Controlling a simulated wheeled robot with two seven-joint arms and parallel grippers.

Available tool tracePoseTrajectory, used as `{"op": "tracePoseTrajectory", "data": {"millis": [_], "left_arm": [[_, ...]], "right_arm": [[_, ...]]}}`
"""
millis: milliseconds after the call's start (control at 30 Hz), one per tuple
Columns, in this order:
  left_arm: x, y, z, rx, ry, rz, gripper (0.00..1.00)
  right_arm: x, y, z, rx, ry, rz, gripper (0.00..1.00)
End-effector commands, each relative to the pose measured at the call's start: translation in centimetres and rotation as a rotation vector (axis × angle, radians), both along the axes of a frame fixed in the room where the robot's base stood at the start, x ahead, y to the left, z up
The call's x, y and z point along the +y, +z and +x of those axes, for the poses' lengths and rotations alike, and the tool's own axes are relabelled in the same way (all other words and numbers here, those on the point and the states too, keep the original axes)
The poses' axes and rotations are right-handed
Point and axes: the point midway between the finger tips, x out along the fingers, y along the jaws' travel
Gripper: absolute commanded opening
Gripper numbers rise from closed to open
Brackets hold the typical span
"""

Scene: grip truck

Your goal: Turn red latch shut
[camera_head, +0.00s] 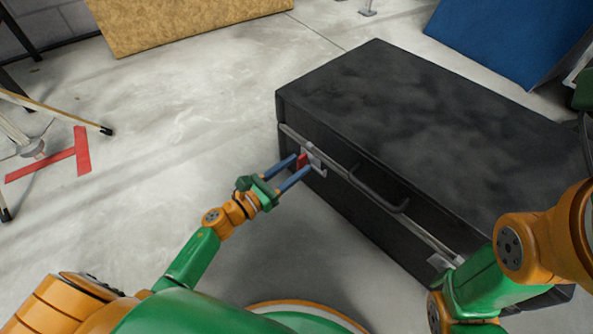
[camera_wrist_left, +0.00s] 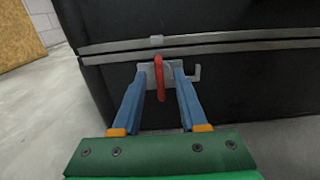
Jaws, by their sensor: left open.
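The red latch (camera_head: 302,161) sits on a metal plate on the front of a black case (camera_head: 400,100), near the case's left end. In the left wrist view the red latch (camera_wrist_left: 159,78) hangs upright in front of its grey plate (camera_wrist_left: 146,70), with a grey hook at the plate's right. My left gripper (camera_head: 300,164) is open, its blue fingers on either side of the latch. In the left wrist view the fingers (camera_wrist_left: 158,72) show a gap to the latch on each side. My right arm shows at the right; its gripper is not visible.
A black handle (camera_head: 378,192) and a second metal latch plate (camera_head: 440,262) are on the case's front, right of my left gripper. A tripod-like stand (camera_head: 30,150) and red floor tape (camera_head: 80,152) lie left. Open concrete floor (camera_head: 200,120) surrounds the left side.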

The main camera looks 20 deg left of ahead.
Motion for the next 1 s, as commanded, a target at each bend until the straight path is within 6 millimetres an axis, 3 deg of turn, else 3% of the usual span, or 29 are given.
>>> {"op": "tracePoseTrajectory", "data": {"millis": [300, 467, 500, 1000], "left_arm": [[-0.44, 0.01, 0.84, 0.001, 0.001, 0.0, 0.42], [-0.43, 0.0, 0.83, 0.002, 0.001, -0.001, 0.02], [-0.43, -0.01, 0.83, 0.002, 0.001, -0.001, 0.0], [-0.37, -0.03, 0.83, 0.041, 0.001, -0.073, 0.0]], "right_arm": [[0.01, -0.28, 0.08, 0.003, -0.001, -0.001, 0.5], [0.01, -0.27, 0.1, 0.003, -0.001, -0.001, 0.5], [0.01, -0.28, 0.1, 0.004, 0.0, 0.0, 0.5], [0.0, -0.11, 0.11, 0.004, 0.0, 0.0, 0.5]]}}
